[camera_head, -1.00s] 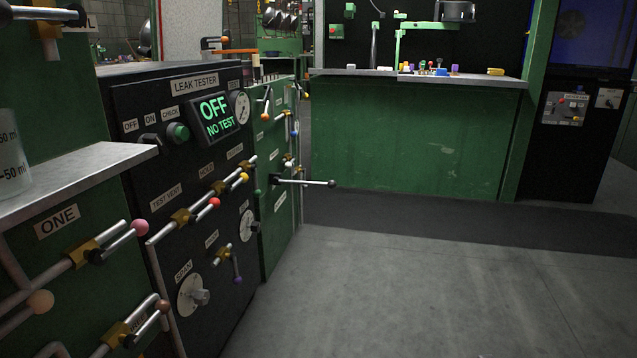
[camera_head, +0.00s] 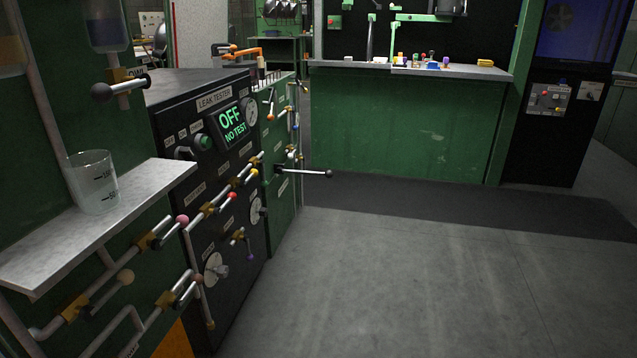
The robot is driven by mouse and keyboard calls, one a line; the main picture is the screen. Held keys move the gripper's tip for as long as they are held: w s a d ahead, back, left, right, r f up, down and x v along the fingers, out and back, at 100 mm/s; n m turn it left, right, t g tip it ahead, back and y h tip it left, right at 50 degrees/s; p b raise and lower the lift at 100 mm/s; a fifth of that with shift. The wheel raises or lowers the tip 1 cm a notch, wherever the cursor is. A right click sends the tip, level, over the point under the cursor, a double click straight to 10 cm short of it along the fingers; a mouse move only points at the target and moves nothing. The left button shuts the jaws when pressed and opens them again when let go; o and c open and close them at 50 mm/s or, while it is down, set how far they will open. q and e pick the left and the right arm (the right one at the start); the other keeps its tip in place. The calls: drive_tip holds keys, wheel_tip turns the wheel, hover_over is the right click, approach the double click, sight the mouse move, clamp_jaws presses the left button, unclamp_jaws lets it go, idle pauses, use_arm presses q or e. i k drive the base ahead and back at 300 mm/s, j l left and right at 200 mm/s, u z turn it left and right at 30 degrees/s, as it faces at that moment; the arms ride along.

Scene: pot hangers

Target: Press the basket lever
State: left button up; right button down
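No lever in the head view carries a label that I can read as "basket", so I cannot tell which one is the basket lever. A long metal lever (camera_head: 308,172) with a dark tip sticks out to the right from the green cabinet (camera_head: 285,207) beyond the leak tester. Another lever with a black ball knob (camera_head: 104,92) is on the green panel at upper left. Neither of my grippers is in view.
The black leak tester (camera_head: 168,102) reads "OFF NO TEST". A beaker (camera_head: 93,183) stands on the metal shelf (camera_head: 75,245) at left. A green workbench (camera_head: 410,125) with small items stands at the back. The grey floor (camera_head: 420,285) at right is clear.

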sight(280, 170)
drive_tip(key=i+l+u, duration=0.1)
drive_tip(key=u, duration=0.25)
drive_tip(key=i+l+u, duration=0.15)
drive_tip(key=u, duration=0.2)
drive_tip(key=i+l, duration=0.2)
drive_tip(key=i+l+u, duration=0.15)
drive_tip(key=l, duration=0.25)
drive_tip(key=i+l, duration=0.3)
drive_tip(key=i+l+u, duration=0.15)
drive_tip(key=l, duration=0.25)
drive_tip(key=i+l, duration=0.2)
drive_tip(key=l, duration=0.15)
drive_tip(key=i+l+u, duration=0.15)
drive_tip(key=l, duration=0.2)
drive_tip(key=i+j, duration=0.4)
